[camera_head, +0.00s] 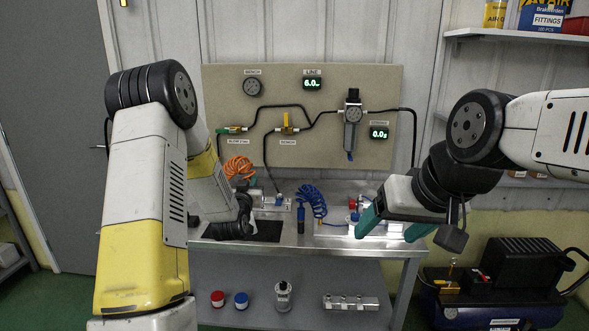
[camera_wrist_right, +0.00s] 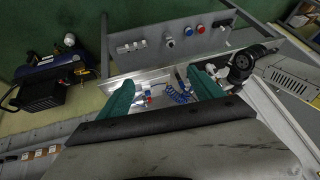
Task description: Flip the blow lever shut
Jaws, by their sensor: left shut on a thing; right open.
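The blow line valve with its green lever (camera_head: 231,130) is at the left of the beige wall panel, above the "BLOW LINE" label. The lever looks about level, along the pipe. My left gripper (camera_head: 243,212) is low over the bench's left side, below the valve and apart from it. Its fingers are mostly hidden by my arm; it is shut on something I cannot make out. My right gripper (camera_head: 393,226) is open and empty above the bench's right end. Its green fingers also show spread in the right wrist view (camera_wrist_right: 163,90).
An orange coiled hose (camera_head: 238,168) and a blue one (camera_head: 313,200) are at the bench (camera_head: 300,243). A black mat (camera_head: 268,231) lies front left. A compressor (camera_head: 500,285) stands right.

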